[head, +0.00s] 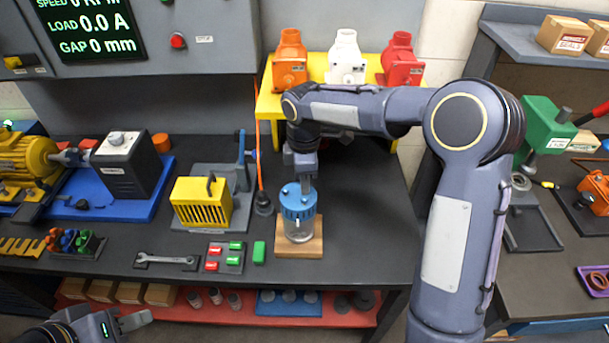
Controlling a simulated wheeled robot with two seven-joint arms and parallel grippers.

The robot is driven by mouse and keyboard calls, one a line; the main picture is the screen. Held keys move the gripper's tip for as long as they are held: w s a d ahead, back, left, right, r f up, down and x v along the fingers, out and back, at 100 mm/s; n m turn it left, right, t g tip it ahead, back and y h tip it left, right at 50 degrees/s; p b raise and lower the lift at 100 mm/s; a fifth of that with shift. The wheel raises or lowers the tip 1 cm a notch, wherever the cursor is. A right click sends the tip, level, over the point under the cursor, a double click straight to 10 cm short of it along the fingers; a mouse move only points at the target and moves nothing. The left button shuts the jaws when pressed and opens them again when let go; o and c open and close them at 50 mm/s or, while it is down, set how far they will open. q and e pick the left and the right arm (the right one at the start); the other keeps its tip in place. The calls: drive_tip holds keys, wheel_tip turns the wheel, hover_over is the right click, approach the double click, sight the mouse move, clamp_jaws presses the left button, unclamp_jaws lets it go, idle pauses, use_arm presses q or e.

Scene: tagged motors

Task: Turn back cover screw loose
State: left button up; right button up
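A small motor with a blue cap (297,202) and a clear or silvery lower body (298,230) stands upright on a wooden block (313,245) at the bench's front middle. My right arm reaches in from the right, and its gripper (305,186) points down at the top of the blue cap. Its tips appear to touch the cap or sit just above it. The screw is hidden or too small to make out, and I cannot tell whether the fingers are closed. My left gripper (122,322) is low at the bottom left, away from the motor, partly cut off and apparently empty.
A yellow slotted box (203,202) stands left of the motor. A wrench (167,260), a tray of red and green blocks (225,257) and a green block (259,252) lie along the front. Orange, white and red housings (346,58) stand on a yellow shelf behind. Bench right of the motor is clear.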

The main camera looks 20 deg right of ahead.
drive_tip(key=shift+o, duration=0.8)
drive_tip(key=shift+w+r, duration=0.1)
drive_tip(key=shift+r, duration=0.1)
drive_tip(key=shift+r, duration=0.3)
wheel_tip(320, 180, up, 7)
drive_tip(key=shift+r+b, duration=0.1)
drive_tip(key=shift+b, duration=0.5)
